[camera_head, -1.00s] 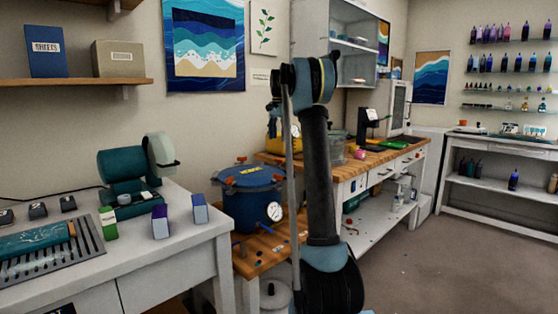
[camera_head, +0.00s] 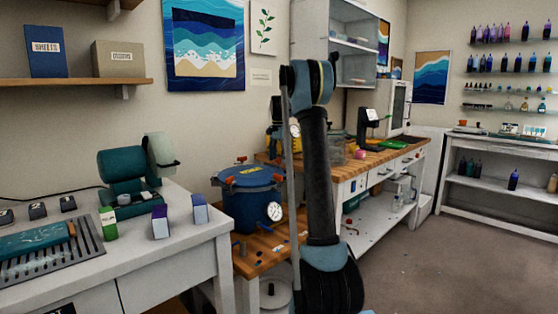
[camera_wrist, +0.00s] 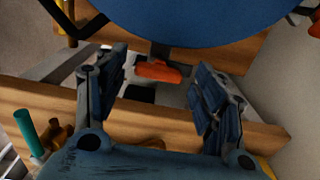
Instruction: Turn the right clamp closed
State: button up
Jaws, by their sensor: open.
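The blue pressure pot (camera_head: 250,200) stands on the low wooden bench in the head view, with a blue lid, orange clamps and a white gauge (camera_head: 274,211). In the wrist view the blue pot (camera_wrist: 200,18) fills the top. An orange clamp handle (camera_wrist: 158,72) sits at its rim, between and beyond my fingertips. I cannot tell for sure that it is the right clamp. My gripper (camera_wrist: 165,85) is open, one finger to each side of the handle, with gaps and no visible contact. In the head view my arm hides part of the scene.
The wooden bench (camera_head: 262,262) carries small loose parts in front of the pot. The wrist view shows a wooden edge (camera_wrist: 150,122) under my fingers and a green cylinder (camera_wrist: 27,130) at left. A white table (camera_head: 190,240) stands left of the pot.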

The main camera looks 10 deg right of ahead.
jog(key=shift+c, duration=0.3)
jog(key=c, duration=1)
jog(key=n, duration=0.4)
jog(key=shift+a+n, duration=0.1)
jog(key=shift+n, duration=0.3)
jog(key=n, duration=0.4)
jog(key=shift+w+n, duration=0.1)
jog(key=shift+n, duration=0.2)
jog(key=n, duration=0.4)
jog(key=shift+n, duration=2.3)
